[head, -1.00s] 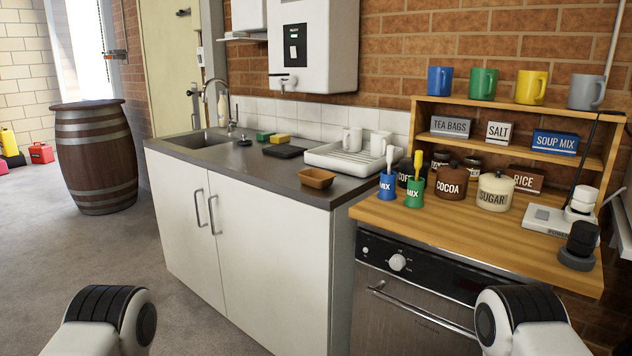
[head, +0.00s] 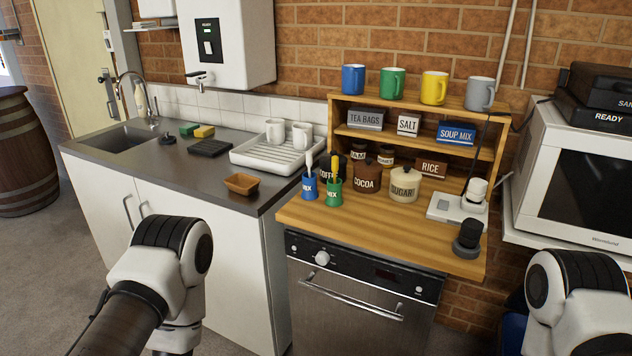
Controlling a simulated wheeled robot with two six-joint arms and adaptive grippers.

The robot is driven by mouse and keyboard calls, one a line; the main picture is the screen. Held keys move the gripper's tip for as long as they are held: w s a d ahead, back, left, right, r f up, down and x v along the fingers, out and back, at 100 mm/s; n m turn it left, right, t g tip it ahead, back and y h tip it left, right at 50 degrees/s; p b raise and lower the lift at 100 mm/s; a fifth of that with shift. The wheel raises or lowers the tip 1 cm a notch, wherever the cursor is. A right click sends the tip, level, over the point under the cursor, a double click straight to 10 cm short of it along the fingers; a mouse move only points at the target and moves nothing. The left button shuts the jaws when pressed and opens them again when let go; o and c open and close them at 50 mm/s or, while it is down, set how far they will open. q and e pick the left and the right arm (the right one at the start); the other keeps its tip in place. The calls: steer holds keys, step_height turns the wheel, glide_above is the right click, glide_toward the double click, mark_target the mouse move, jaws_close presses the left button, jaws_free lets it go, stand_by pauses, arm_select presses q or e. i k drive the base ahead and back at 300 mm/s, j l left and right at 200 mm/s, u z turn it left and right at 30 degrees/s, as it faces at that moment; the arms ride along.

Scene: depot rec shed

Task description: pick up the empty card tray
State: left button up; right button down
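A small brown open tray (head: 241,184), which looks like the card tray, sits on the dark worktop (head: 220,200) near its front edge, at the left of the wooden counter in the head view. I see nothing inside it. My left arm shows in the lower left, below and in front of the tray, and my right arm shows in the lower right. Neither gripper can be seen, and nothing touches the tray.
A white drainer (head: 262,160) with two white mugs stands behind the tray. A black mat (head: 210,148) and sponges (head: 204,131) lie near the sink (head: 118,139). Blue (head: 309,187) and green (head: 334,192) pots with utensils stand to the right. A microwave (head: 580,175) is far right.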

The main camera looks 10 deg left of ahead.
mark_target(244, 184)
steer(key=i+j+z, duration=0.15)
steer(key=j+z, duration=1.3)
steer(key=j, duration=0.2)
